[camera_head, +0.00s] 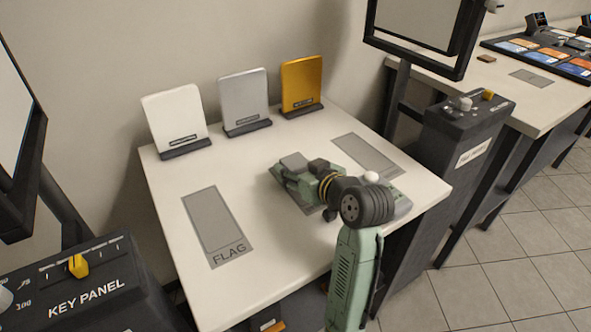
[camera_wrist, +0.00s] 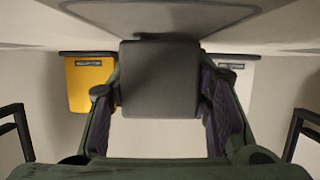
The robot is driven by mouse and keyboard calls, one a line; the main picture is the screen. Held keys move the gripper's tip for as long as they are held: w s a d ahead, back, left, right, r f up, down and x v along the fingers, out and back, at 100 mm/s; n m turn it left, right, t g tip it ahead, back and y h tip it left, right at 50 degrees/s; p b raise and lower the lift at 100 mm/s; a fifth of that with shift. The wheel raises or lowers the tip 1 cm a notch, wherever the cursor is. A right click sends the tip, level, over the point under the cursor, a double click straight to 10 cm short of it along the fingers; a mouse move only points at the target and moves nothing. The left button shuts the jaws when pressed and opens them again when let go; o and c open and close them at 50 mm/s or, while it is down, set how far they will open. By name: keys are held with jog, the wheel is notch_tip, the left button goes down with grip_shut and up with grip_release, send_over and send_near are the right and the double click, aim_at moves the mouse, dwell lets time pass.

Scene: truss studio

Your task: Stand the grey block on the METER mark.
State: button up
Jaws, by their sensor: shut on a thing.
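The grey block (camera_wrist: 160,80) fills the middle of the wrist view, between both fingers of my gripper (camera_wrist: 160,92). In the head view the block (camera_head: 293,161) shows as a small grey top at the end of my gripper (camera_head: 304,173), low over the middle of the white table (camera_head: 275,262). I cannot tell whether the block touches the table. A grey mark (camera_head: 360,150) at the right of the table has its near end hidden by my arm. A FLAG mark (camera_head: 211,222) lies at the left. The word METER is not readable anywhere.
White (camera_head: 175,115), silver (camera_head: 244,98) and gold (camera_head: 301,83) plaques stand along the table's back edge. A key panel (camera_head: 85,290) is at the lower left. A dark control box (camera_head: 466,125) stands beside the table's right edge. The FLAG mark is clear.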

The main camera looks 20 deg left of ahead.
jog(key=o, duration=1.2)
jog(key=shift+s+f, duration=0.1)
jog(key=shift+f, duration=0.8)
jog(key=shift+r+p, duration=0.35)
jog(key=shift+r, duration=0.2)
jog(key=shift+d, duration=0.25)
jog(key=v, duration=0.7)
jog(key=r+b+v, duration=0.1)
jog(key=v, duration=0.3)
jog(key=shift+s+r, duration=0.1)
jog(key=shift+r, duration=0.05)
